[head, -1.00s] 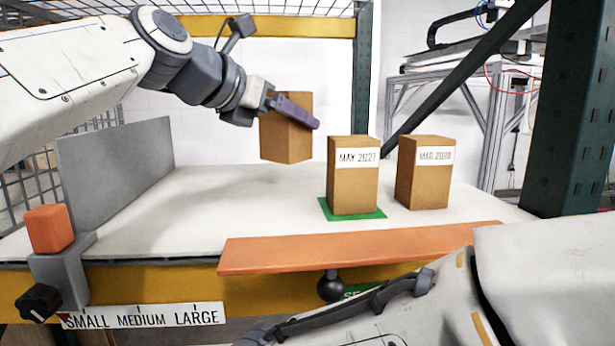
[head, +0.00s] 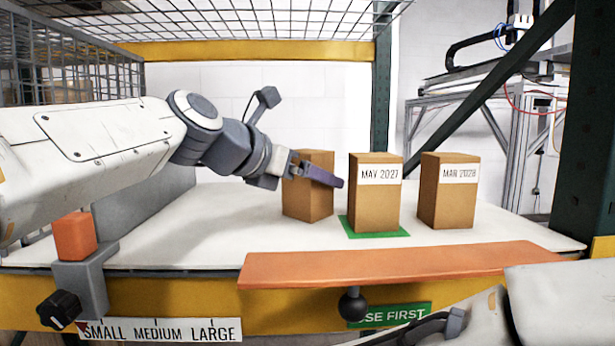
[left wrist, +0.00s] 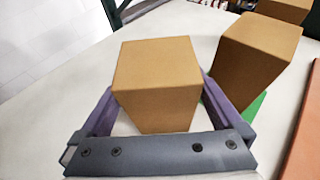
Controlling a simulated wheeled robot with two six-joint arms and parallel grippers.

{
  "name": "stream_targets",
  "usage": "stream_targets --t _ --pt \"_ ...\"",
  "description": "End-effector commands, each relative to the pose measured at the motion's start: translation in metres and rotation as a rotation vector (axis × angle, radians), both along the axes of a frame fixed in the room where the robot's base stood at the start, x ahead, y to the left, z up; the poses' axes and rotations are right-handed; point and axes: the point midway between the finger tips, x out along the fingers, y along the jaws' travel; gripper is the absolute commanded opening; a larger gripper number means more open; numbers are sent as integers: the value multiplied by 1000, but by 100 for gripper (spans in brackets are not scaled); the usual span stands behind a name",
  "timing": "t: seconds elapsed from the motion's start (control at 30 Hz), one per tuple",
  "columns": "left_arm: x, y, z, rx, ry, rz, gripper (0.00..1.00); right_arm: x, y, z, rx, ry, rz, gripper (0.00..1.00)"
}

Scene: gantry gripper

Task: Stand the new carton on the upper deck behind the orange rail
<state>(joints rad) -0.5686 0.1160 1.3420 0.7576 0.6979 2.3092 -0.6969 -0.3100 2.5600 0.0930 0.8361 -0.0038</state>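The new carton (head: 308,205), a plain brown box, is upright on or just above the white upper deck (head: 190,235), left of the MAY 2027 carton; I cannot tell if its base touches. My left gripper (head: 318,174) is shut on it, and its purple fingers flank the carton (left wrist: 157,80) in the left wrist view. The near finger covers part of its front, and no label shows. The orange rail (head: 400,263) runs along the deck's front edge, nearer me than the cartons. My right gripper is out of view; part of my right arm shows at bottom right.
The MAY 2027 carton (head: 375,210) stands on a green mat (head: 350,230), close right of the held carton. The MAR 2028 carton (head: 448,205) stands further right. A grey panel (head: 150,195) and an orange block (head: 74,236) are at left. Wire mesh (head: 250,18) hangs overhead.

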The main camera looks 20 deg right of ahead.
Motion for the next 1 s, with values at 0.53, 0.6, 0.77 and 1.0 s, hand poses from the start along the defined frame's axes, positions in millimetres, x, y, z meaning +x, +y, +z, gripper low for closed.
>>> stream_targets --t 0.53,0.6,0.77,1.0 --pt "-22 41 19 -3 -5 3 100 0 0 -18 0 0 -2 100" --pt "-28 54 25 -3 -5 4 100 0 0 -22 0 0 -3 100" --pt "-42 79 37 -1 -4 4 100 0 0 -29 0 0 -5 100" --pt "-53 97 47 -1 0 1 100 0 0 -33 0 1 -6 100"
